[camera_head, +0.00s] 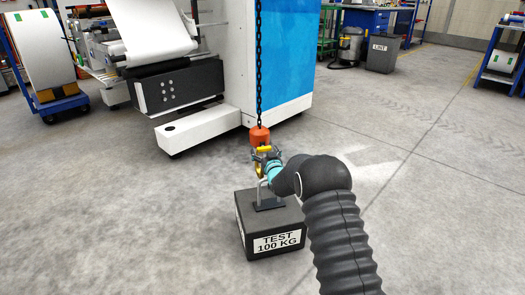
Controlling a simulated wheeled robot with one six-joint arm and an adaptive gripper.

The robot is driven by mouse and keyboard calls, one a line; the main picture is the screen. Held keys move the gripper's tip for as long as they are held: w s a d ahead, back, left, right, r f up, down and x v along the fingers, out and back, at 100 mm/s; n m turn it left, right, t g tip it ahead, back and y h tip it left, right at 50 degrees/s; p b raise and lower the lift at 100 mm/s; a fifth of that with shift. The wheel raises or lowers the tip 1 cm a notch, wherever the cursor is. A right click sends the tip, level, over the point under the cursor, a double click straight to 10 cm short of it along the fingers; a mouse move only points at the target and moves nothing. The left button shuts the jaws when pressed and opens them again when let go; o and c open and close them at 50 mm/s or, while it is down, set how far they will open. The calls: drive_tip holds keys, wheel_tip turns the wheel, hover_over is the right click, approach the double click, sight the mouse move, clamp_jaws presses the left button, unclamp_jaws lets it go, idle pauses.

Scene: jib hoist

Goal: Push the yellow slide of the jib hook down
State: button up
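The jib hook hangs on a dark chain (258,70) near the middle of the picture, with an orange block (259,135) at its top. The yellow slide (264,149) shows just below the orange block. A yellow part of the hook (259,170) shows lower down, partly hidden by my gripper. My gripper (262,156) is at the hook, close to the slide. It is too small to tell whether the fingers touch the slide or are open. A black test weight (243,212) labelled "TEST 100 KG" stands on the floor below, with a metal handle on top.
A white and blue machine (285,60) stands behind the hook, with a low white plinth (200,128) jutting out at left. A blue cart with a roll (45,50) is at far left. A grey bin (382,55) stands at the back.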

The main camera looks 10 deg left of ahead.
drive_tip(key=shift+r, duration=0.15)
drive_tip(key=shift+s, duration=0.1)
drive_tip(key=shift+s+d, duration=0.1)
drive_tip(key=shift+s, duration=0.1)
drive_tip(key=v, duration=1.1)
drive_tip(key=shift+s, duration=0.15)
drive_tip(key=shift+d, duration=0.15)
